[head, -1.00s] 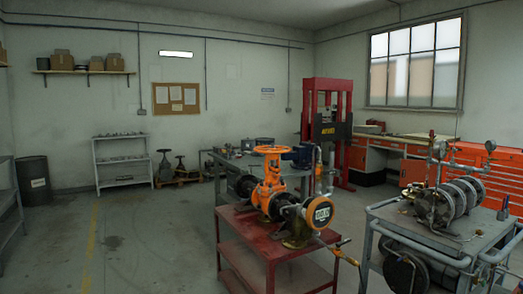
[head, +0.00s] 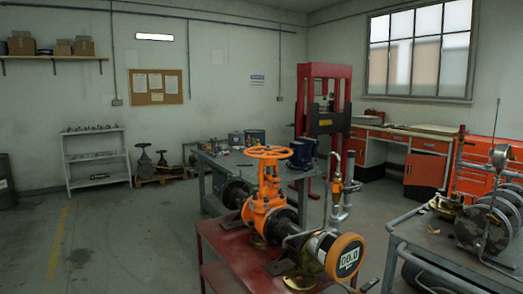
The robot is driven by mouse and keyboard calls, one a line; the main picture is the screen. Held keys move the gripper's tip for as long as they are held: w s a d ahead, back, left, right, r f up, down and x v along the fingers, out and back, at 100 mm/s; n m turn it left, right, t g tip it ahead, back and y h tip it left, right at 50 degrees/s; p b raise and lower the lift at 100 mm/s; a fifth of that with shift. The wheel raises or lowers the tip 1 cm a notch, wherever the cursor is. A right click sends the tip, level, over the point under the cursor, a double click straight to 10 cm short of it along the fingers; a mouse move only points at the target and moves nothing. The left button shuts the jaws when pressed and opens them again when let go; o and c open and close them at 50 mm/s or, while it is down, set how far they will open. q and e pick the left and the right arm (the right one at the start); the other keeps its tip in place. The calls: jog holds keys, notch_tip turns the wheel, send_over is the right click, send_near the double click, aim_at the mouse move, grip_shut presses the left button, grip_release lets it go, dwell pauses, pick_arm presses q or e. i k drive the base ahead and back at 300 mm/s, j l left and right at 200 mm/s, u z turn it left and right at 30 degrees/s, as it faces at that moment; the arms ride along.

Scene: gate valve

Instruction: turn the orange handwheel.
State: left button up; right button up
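The orange handwheel (head: 269,152) sits flat on top of an orange gate valve (head: 266,208) in the head view, a little right of the middle. The valve stands on a red table (head: 228,247) and joins dark pipe pieces on both sides. Neither of my grippers shows in the head view.
A grey cart (head: 425,236) with flanged parts stands close at the right. A grey workbench (head: 224,165) is behind the valve, and a red press (head: 322,110) stands further back. Open floor (head: 125,245) lies to the left.

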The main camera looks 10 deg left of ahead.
aim_at(268, 153)
jog(key=i+j+z, duration=0.25)
jog(key=i+j, duration=0.45)
jog(key=i, duration=0.3)
jog(key=i+j+z, duration=0.3)
jog(key=i+j, duration=0.6)
jog(key=i, duration=0.05)
